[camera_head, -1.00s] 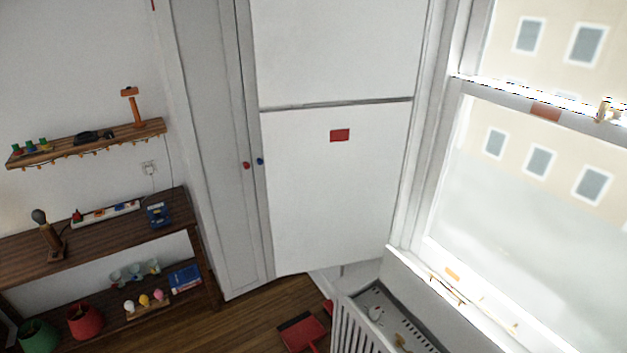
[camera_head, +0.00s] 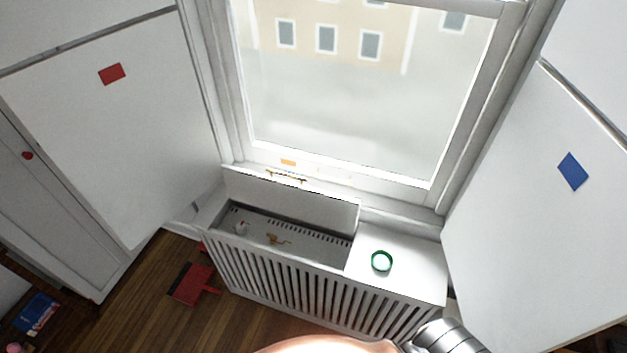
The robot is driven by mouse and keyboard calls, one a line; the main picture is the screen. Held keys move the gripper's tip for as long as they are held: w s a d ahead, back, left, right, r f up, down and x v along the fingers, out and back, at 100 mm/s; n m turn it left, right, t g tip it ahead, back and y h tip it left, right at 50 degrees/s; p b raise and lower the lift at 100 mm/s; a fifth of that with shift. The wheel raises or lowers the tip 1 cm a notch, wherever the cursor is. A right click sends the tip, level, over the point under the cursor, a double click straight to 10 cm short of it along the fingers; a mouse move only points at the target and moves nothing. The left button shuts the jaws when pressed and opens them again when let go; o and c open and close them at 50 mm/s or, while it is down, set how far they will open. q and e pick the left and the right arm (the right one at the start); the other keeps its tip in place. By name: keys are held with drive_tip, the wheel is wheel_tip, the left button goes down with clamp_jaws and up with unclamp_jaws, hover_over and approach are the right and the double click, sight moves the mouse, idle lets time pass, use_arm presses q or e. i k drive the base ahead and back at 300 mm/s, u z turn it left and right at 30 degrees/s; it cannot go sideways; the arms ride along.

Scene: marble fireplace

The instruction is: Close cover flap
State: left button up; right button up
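The white cover flap (camera_head: 290,199) stands raised along the back of a white slatted radiator cover (camera_head: 290,285) under the window. The opening below the flap shows a grey inside with a row of dark slots. A small brass-coloured fitting (camera_head: 278,239) and a small white knob-like part (camera_head: 241,228) lie inside it. Part of an arm of mine shows at the bottom right, in front of the cover, but no fingertips can be made out. Neither gripper is in view.
A red dustpan (camera_head: 190,283) is on the wood floor to the left. White panels with a red patch (camera_head: 111,74) and a blue patch (camera_head: 572,171) flank the window (camera_head: 340,85).

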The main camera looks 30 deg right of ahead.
sight(336, 212)
drive_tip(key=z, duration=0.1)
drive_tip(key=k, duration=0.45)
drive_tip(key=z, duration=0.7)
drive_tip(key=i, duration=0.5)
drive_tip(key=u, duration=0.05)
